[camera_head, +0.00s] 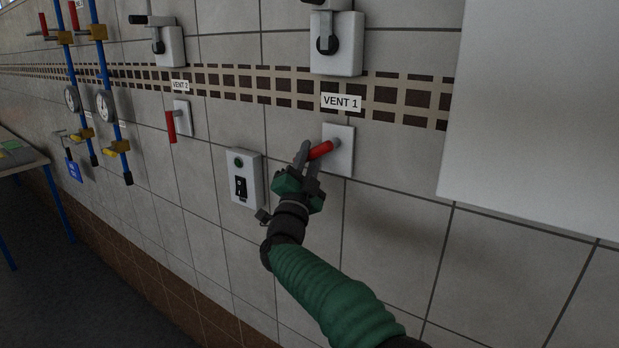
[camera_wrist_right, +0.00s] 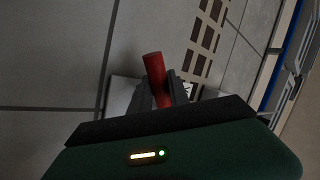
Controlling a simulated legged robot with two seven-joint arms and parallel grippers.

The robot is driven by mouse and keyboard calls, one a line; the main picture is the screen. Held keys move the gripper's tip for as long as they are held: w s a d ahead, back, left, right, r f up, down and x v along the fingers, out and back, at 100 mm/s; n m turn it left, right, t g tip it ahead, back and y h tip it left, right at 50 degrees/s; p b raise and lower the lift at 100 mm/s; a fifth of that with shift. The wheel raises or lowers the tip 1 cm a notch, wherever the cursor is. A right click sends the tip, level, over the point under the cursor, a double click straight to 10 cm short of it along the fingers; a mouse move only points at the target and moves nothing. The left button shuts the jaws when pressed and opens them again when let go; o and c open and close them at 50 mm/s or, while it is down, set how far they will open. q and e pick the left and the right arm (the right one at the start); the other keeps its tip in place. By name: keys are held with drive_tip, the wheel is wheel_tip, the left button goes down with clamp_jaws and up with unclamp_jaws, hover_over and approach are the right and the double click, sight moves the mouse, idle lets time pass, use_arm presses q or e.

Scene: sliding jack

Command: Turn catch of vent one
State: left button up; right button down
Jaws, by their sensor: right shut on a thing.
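The red catch handle (camera_head: 321,150) of vent one sits on a white wall plate (camera_head: 343,160) under the "VENT 1" label (camera_head: 341,102). In the head view the handle points left and slightly down from its pivot. My right gripper (camera_head: 307,156) is shut on the red handle, coming from the lower left of the plate. The right wrist view shows the red handle (camera_wrist_right: 155,75) between the two dark fingers (camera_wrist_right: 160,94), with its end sticking out past them. The white plate (camera_wrist_right: 122,92) shows partly behind the fingers. My left gripper is not in view.
A second red handle (camera_head: 171,127) hangs down under the "VENT 2" label (camera_head: 180,86). A grey switch box (camera_head: 243,179) is on the wall left of my right gripper. A lever box (camera_head: 337,45) is above, blue pipes (camera_head: 107,90) at left, a white panel (camera_head: 540,110) at right.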

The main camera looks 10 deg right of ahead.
drive_tip(key=m+h, duration=0.1)
drive_tip(key=m, duration=0.1)
drive_tip(key=r+m+h, duration=0.1)
drive_tip(key=m, duration=0.1)
drive_tip(key=shift+w+a+g+h, duration=0.2)
drive_tip(key=shift+g+h, duration=0.2)
drive_tip(key=shift+a+r+m+g+h+p, duration=0.1)
drive_tip(key=shift+r+m+g+h+p, duration=0.15)
drive_tip(key=shift+m+h, duration=0.55)
drive_tip(key=shift+r+m+g+h+p, duration=0.1)
drive_tip(key=shift+m+g+h+p, duration=0.3)
drive_tip(key=shift+m, duration=0.7)
drive_tip(key=c, duration=1.5)
unclamp_jaws()
drive_tip(key=b+v, duration=0.6)
drive_tip(key=v, duration=1.1)
drive_tip(key=shift+w+a+f, duration=0.1)
drive_tip(key=shift+w, duration=0.1)
